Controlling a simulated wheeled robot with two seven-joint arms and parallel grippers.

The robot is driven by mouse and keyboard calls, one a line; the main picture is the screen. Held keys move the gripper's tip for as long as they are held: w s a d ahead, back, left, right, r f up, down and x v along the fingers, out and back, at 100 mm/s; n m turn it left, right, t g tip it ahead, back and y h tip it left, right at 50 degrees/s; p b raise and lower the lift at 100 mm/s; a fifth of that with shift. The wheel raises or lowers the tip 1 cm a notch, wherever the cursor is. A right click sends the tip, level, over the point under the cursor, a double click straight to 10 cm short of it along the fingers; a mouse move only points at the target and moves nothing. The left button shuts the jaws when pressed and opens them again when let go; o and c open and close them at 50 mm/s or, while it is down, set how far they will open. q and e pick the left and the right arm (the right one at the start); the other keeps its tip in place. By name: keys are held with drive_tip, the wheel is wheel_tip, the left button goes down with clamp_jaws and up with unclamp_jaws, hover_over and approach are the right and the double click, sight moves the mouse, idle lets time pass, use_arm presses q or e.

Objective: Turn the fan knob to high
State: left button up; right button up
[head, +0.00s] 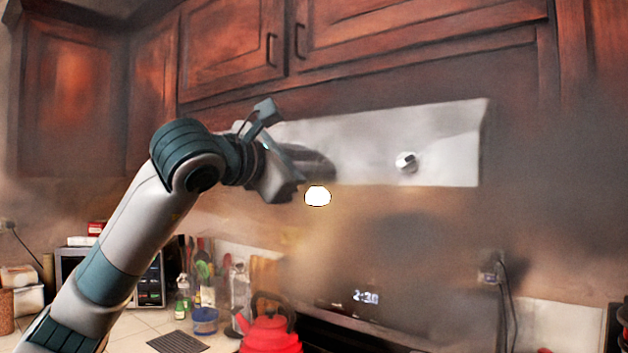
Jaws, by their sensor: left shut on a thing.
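The range hood's pale metal front panel (450,140) runs below the wooden cabinets. A round knob (406,161) with a light grip bar and a dark side sits on its right part, with nothing touching it. My left gripper (298,165) is at the panel's left part, apart from that visible knob. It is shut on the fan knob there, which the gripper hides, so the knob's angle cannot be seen. My right gripper is not in view.
A bright round lamp (317,196) glows just under the hood. Below are a red kettle (270,333), a stove clock (365,297) and a counter with bottles and a blue container (205,321). Cabinets (400,40) close off the space above.

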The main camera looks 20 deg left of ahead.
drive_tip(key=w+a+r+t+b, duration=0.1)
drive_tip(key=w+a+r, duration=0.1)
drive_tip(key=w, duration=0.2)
use_arm(q)
drive_tip(key=shift+f+m+b, duration=0.2)
drive_tip(key=shift+m+b, duration=1.35)
drive_tip(key=shift+m, duration=4.15)
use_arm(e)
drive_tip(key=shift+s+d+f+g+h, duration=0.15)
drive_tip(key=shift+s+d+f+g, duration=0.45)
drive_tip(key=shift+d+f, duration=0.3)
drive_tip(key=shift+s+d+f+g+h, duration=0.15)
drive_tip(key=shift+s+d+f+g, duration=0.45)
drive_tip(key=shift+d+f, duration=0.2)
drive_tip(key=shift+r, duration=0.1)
use_arm(q)
drive_tip(key=o, duration=1)
